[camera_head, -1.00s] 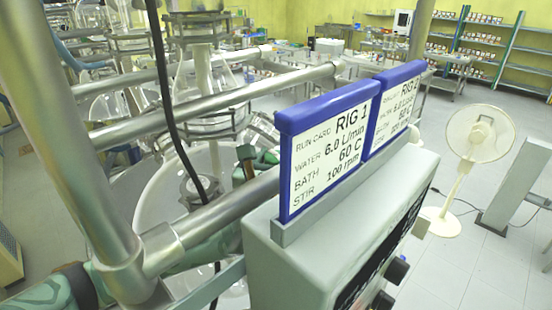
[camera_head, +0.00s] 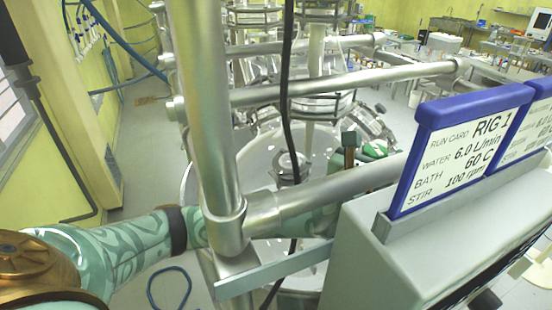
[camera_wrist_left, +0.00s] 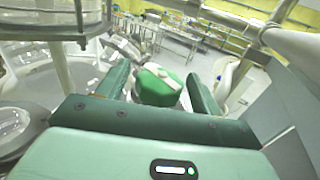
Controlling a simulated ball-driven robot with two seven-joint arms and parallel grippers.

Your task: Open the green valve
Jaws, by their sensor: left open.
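The green valve (camera_wrist_left: 158,87) shows in the left wrist view as a rounded green knob with a white bar across it. It lies between the tips of the two dark green fingers of my left gripper (camera_wrist_left: 156,76). The gripper is open; I cannot tell whether a finger touches the valve. In the head view, a bit of green that looks like the valve (camera_head: 374,151) shows beside one upright finger of my left gripper (camera_head: 350,146). A metal rail hides the rest of the gripper there. My right gripper is out of view.
A steel post (camera_head: 208,110) and a rail (camera_head: 325,197) stand in front of my left forearm. A grey control box (camera_head: 385,265) with a blue-framed RIG 1 card (camera_head: 465,150) is at right. A black cable (camera_head: 285,110) hangs before the glassware.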

